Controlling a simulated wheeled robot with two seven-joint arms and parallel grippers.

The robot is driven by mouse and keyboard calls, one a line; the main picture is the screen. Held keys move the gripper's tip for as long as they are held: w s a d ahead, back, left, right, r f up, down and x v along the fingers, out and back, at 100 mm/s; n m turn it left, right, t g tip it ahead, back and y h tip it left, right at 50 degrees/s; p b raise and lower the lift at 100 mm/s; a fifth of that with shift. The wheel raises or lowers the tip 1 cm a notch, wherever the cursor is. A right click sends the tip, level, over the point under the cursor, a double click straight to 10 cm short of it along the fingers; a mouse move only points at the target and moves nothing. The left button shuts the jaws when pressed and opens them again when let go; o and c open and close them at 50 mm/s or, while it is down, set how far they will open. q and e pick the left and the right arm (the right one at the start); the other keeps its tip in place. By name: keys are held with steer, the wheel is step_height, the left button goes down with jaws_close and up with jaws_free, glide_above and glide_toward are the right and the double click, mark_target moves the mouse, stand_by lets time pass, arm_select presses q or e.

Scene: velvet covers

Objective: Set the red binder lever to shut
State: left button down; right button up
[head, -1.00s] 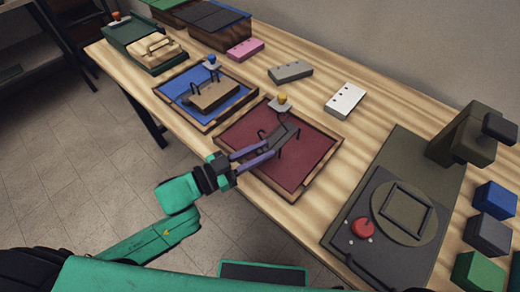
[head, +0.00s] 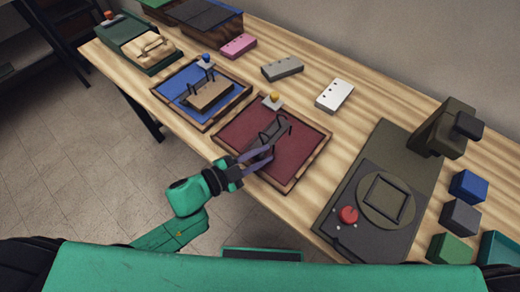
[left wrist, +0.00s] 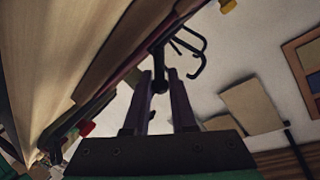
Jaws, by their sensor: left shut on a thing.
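The red binder (head: 302,158) lies open on the wooden table, a dark red panel with a brown border. A dark metal mechanism with thin rings (head: 283,122) stands near its middle. My left gripper (head: 262,160) reaches over the binder's near edge to the near end of the mechanism, its purple fingers close together. In the left wrist view, a dark rod with a rounded end (left wrist: 160,82), apparently the lever, sits between the fingers (left wrist: 160,95). The fingers partly hide it in the head view. Whether the rings are fully closed is unclear. My right gripper is not in view.
A yellow knob (head: 272,97) stands at the binder's far edge. A blue binder (head: 173,88) lies to the left. A dark machine (head: 410,165) with a red knob (head: 348,215) stands right. Grey (head: 282,68) and white (head: 335,95) blocks lie behind.

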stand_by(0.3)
arm_select(q)
steer(key=c, duration=0.7)
jaws_free()
steer(key=shift+c, duration=0.2)
steer(key=shift+s, duration=0.1)
steer(key=shift+s+a, duration=0.2)
steer(key=shift+a, duration=0.1)
steer(key=v, duration=1.3)
steer(key=shift+s+a, duration=0.25)
steer(key=shift+o, duration=0.3)
steer(key=shift+r, duration=0.15)
